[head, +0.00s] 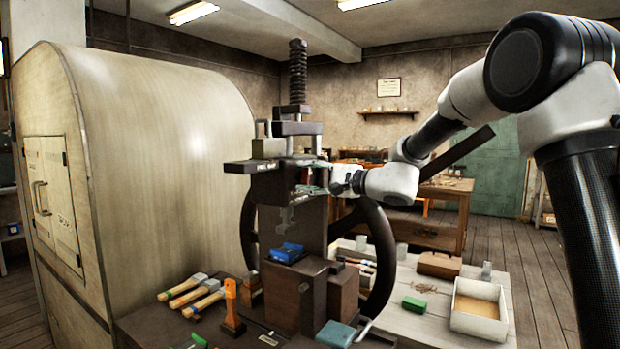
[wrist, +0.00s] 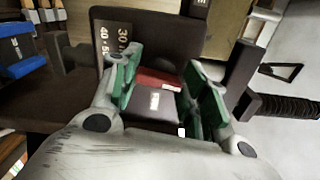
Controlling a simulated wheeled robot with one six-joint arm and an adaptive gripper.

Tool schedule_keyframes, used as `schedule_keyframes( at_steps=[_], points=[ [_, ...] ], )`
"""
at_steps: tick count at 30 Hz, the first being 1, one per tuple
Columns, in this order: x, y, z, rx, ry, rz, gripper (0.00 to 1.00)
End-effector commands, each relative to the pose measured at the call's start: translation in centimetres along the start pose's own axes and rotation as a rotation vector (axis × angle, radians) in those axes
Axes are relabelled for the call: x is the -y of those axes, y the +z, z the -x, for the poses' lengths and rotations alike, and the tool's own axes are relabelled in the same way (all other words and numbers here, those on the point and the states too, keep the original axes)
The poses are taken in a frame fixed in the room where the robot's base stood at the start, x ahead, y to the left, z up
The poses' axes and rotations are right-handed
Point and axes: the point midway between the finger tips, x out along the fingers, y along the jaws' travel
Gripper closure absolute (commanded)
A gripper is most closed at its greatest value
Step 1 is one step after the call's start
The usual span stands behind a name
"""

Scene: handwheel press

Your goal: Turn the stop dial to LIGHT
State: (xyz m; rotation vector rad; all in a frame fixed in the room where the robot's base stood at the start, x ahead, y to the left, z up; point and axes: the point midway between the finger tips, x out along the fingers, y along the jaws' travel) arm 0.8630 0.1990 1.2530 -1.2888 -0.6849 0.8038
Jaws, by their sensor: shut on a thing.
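My gripper (head: 318,178) is at the head of the dark press (head: 290,215), reaching in from the right. In the wrist view my gripper's (wrist: 157,70) green-padded fingers stand on both sides of a dark piece with a red face (wrist: 158,80) and a small white label. This appears to be the stop dial, and the fingers are shut on it. A dark scale plate (wrist: 114,42) with numbers such as 30, 40 and 50 lies just beyond the left finger. The dial's setting and the word LIGHT cannot be read. In the head view the gripper hides the dial.
A threaded screw (head: 298,72) rises above the press. A large handwheel (head: 384,250) stands behind it. A blue block (head: 287,252) sits on the press below the head. A big cream cabinet (head: 165,160) stands left.

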Motion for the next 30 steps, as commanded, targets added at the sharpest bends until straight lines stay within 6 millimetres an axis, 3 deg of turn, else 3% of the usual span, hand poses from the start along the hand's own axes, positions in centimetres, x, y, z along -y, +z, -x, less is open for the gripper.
schedule_keyframes(
  at_steps=[12, 27, 28, 30],
  points=[
    [-0.23, 0.0, 0.03, 0.001, 0.003, 0.159, 0.79],
    [-0.28, 0.0, 0.03, 0.001, 0.004, 0.176, 0.79],
    [-0.29, 0.0, 0.03, 0.001, 0.004, 0.176, 0.52],
    [-0.28, 0.0, 0.03, 0.001, 0.004, 0.175, 0.39]
  ],
)
